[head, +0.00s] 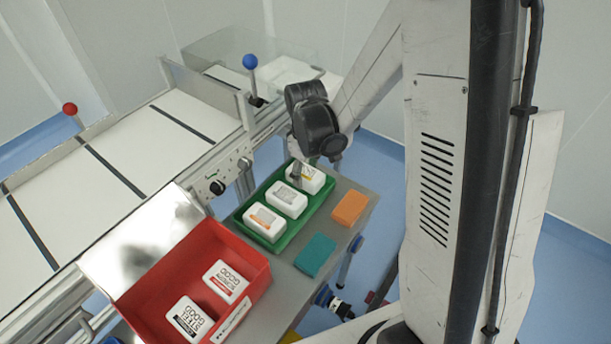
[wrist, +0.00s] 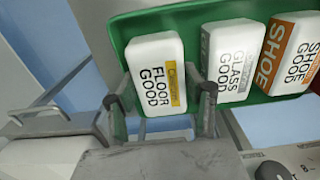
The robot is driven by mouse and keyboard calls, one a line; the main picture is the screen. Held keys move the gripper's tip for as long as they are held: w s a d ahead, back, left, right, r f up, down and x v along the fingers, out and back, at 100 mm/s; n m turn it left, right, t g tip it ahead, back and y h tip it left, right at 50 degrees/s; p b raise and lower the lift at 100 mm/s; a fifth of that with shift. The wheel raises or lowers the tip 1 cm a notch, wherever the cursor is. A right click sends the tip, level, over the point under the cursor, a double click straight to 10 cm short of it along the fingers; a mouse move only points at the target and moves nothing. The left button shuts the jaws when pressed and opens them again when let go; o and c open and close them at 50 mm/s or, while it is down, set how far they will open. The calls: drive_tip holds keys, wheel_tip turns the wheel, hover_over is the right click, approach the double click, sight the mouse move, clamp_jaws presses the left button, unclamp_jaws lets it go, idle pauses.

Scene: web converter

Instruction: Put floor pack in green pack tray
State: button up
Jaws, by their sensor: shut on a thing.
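The floor pack (wrist: 157,72) is a white block with a yellow label patch reading "FLOOR GOOD". My gripper (wrist: 160,98) is shut on it, one finger at each side. In the head view the floor pack (head: 309,178) is at the far end of the green pack tray (head: 274,246), with my gripper (head: 297,173) coming down on it from above. The tray also shows in the wrist view (wrist: 130,24). I cannot tell whether the pack rests on the tray's bottom. A glass pack (head: 286,200) and an orange-marked shoe pack (head: 265,222) sit in the same tray.
A red tray (head: 165,264) with two white packs stands at the near left. An orange block (head: 349,208) and a teal block (head: 315,255) lie on the grey table right of the green tray. A conveyor with a red knob (head: 70,108) and blue knob (head: 250,61) runs behind.

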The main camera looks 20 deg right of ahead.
drive_tip(key=shift+f, duration=0.35)
drive_tip(key=shift+f, duration=0.15)
drive_tip(key=o, duration=1.3)
drive_tip(key=shift+c, duration=0.2)
